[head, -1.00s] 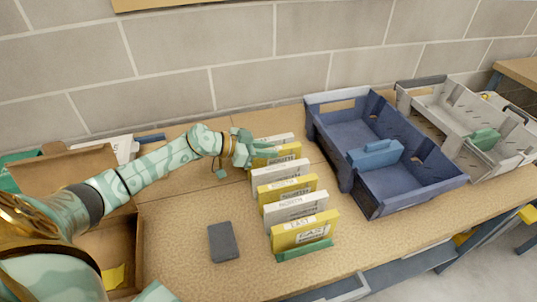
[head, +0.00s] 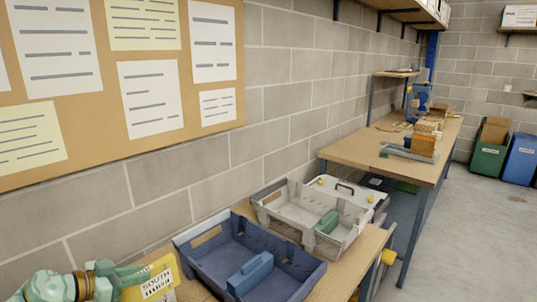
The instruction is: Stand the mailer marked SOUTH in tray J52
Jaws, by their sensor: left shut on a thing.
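My left gripper (head: 128,275) is at the lower left, shut on a yellow mailer (head: 162,272) whose white label reads SOUTH. The mailer is upright and slightly tilted, to the left of the blue tray; its lower part is cut off by the picture's edge. The blue tray (head: 212,262) has a lighter blue block (head: 250,272) inside and looks otherwise empty. A grey tray (head: 272,208) stands behind it to the right, with a green block (head: 327,222) in it. I cannot read J52 on either tray. My right gripper is out of view.
A second bench (head: 350,150) with boxes stands further back. A notice board (head: 90,160) hangs on the block wall at left. Green and blue bins (head: 522,158) stand at far right.

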